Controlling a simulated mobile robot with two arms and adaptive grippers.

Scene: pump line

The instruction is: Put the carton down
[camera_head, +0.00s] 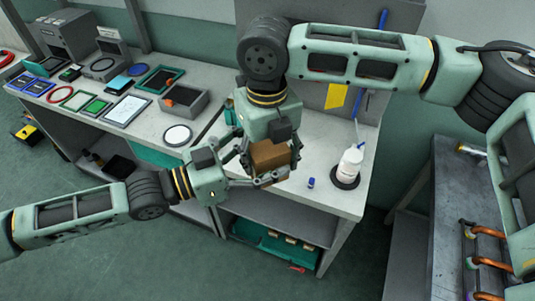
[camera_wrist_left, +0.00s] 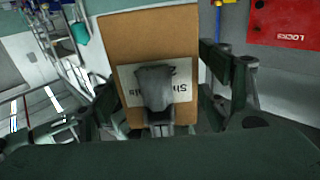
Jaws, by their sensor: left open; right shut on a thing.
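The brown carton (camera_head: 270,155) is held above the front edge of the grey bench. My right gripper (camera_head: 271,168) comes down from above and is shut on the carton. My left gripper (camera_head: 260,163) reaches in from the left, open, with its fingers around the carton's sides. In the left wrist view the carton (camera_wrist_left: 150,40) stands between the left fingers, its white label (camera_wrist_left: 182,82) upside down. A grey part in front covers the middle of the label. The carton's underside is hidden.
The bench top (camera_head: 325,197) is bare in front. A white bottle (camera_head: 350,165) stands on a dark disc at right, with a small blue bottle (camera_head: 311,183) nearby. A round white disc (camera_head: 178,135) and several trays lie at left. A metal table (camera_head: 450,200) is at right.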

